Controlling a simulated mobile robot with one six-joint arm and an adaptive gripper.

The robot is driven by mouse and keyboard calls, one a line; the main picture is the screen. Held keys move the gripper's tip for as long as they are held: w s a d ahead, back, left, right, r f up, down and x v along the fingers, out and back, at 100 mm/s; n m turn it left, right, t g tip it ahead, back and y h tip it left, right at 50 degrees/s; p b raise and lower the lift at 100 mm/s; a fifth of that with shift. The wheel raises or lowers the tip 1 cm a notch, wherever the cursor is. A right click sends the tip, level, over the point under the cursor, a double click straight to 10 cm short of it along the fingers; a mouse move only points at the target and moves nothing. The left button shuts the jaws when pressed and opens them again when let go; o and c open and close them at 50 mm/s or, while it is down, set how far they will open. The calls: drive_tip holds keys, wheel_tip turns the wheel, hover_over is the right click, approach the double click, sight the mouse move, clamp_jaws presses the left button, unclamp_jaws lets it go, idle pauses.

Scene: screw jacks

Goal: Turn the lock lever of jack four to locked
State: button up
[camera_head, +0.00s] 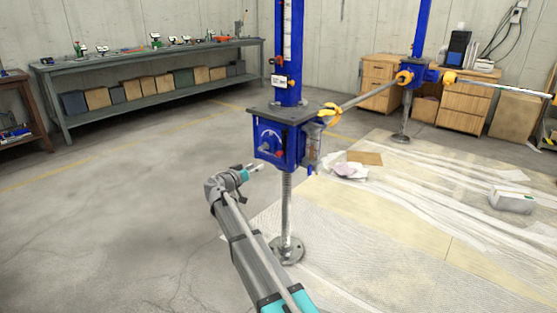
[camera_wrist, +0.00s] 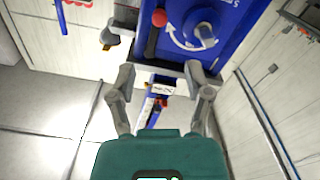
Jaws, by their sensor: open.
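The nearest blue screw jack (camera_head: 281,148) stands upright on a threaded steel post with a round foot. I cannot read its number. Its front face carries a round dial with a grey crank and a small red-knobbed lever (camera_head: 280,153). In the wrist view, this red lever (camera_wrist: 157,20) sits on the blue face to the left of the grey crank (camera_wrist: 204,35). My gripper (camera_head: 258,168) is just left of the jack's face. In the wrist view, my gripper (camera_wrist: 160,72) is open, its fingers apart on both sides of a small white label, holding nothing.
A long workbench (camera_head: 150,87) lines the back wall. Plastic sheeting (camera_head: 400,215) covers the floor at right. The floor at left is clear.

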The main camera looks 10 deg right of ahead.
sight(277, 155)
drive_tip(key=shift+w+d, duration=0.15)
drive_tip(key=x, duration=1.3)
drive_tip(key=shift+w+d, duration=0.15)
drive_tip(key=shift+d, duration=0.05)
clamp_jaws()
idle(0.5)
